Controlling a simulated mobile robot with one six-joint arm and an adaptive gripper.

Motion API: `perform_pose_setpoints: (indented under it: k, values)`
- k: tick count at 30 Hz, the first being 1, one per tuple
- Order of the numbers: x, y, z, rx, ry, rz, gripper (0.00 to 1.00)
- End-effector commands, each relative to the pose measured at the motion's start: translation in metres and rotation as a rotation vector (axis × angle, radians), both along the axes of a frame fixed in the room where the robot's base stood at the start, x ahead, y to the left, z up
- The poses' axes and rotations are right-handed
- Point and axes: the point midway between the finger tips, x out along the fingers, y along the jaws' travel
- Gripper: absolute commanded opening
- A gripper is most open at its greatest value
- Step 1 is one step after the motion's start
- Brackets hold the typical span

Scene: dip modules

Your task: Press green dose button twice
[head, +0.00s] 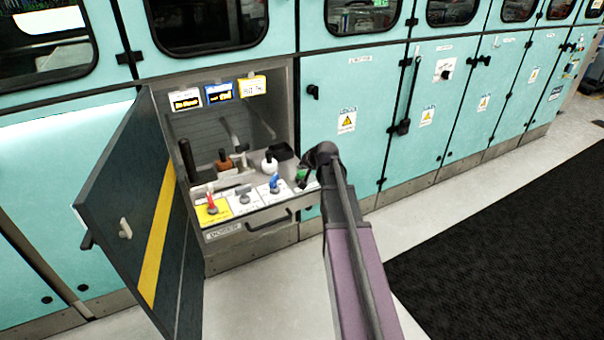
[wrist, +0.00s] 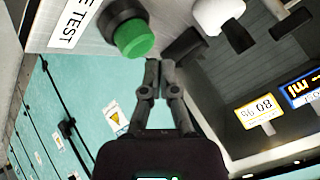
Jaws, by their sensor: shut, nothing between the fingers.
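The green button (wrist: 133,38) is a round green cap on a black collar, set in a pale panel, in the wrist view's upper middle. In the head view a bit of the green button (head: 301,174) shows at the right end of the drawer top, beside my arm. My gripper (wrist: 160,63) is shut and empty, its fingertips just beside the cap in the picture. I cannot tell whether they touch it. My arm hides the gripper in the head view. A label ending in "E TEST" (wrist: 75,22) is next to the button.
The drawer (head: 245,231) also bears a red control (head: 211,204), a blue control (head: 274,184) and a white knob (head: 269,163). An open dark door (head: 140,220) stands at left. Small displays (head: 220,92) hang in the cabinet recess. Teal cabinets continue to the right.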

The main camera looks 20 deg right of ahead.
Motion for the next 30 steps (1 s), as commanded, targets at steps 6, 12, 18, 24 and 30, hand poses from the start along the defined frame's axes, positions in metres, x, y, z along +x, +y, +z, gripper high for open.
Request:
perform_pose_setpoints:
  k: [6,12,18,24,30]
  values:
    - [0.0001,0.0002,0.0000,0.000,0.000,0.000,0.00]
    - [0.0001,0.0002,0.0000,0.000,0.000,0.000,0.00]
    - [0.0001,0.0002,0.0000,0.000,0.000,0.000,0.00]
    - [0.0001,0.0002,-0.0032,0.000,0.000,0.000,0.00]
    - [0.0001,0.0002,-0.0084,0.000,0.000,0.000,0.00]
